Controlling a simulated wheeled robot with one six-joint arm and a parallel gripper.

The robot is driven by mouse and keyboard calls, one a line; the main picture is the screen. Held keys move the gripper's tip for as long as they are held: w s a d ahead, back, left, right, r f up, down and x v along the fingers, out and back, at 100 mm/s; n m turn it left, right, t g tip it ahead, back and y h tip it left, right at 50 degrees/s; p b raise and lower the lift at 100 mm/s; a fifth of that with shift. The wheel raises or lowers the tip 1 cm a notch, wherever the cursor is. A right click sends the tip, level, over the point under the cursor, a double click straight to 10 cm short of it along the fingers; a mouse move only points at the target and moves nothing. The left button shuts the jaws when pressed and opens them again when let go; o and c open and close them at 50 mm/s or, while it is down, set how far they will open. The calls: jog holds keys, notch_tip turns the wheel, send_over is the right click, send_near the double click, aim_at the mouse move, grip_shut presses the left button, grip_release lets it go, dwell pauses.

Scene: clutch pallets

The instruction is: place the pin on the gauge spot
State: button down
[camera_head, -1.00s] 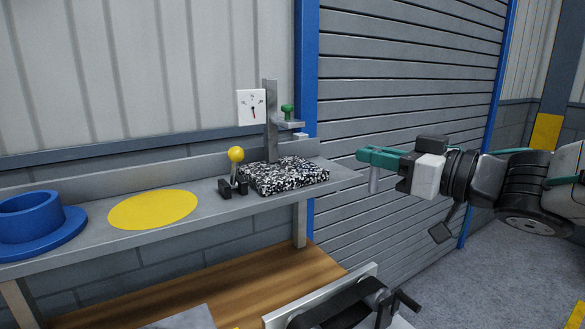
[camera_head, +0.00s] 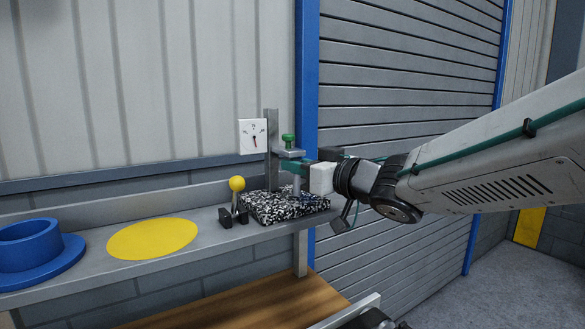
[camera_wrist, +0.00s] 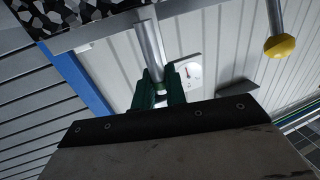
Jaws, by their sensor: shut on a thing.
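The grey cylindrical pin (camera_head: 297,186) hangs upright from my gripper (camera_head: 290,164), whose green fingers are shut on its upper part. The pin is over the right part of the speckled stone base (camera_head: 270,215) of the gauge stand; I cannot tell whether its lower end touches the stone. In the wrist view the pin (camera_wrist: 149,48) sits between my green fingers (camera_wrist: 165,90). The gauge spot itself is not distinguishable.
A yellow-knobbed lever (camera_head: 237,185) stands just left of the stone base. A yellow disc (camera_head: 153,238) and a blue flanged ring (camera_head: 30,243) lie further left on the grey shelf (camera_head: 215,222). The shelf ends just right of the stone.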

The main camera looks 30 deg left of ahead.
jog(key=shift+x, duration=0.8)
jog(key=shift+d+f, duration=0.1)
jog(key=shift+f, duration=0.2)
jog(key=shift+f, duration=0.15)
jog(key=c, duration=1.4)
grip_release()
jog(key=shift+c, duration=0.2)
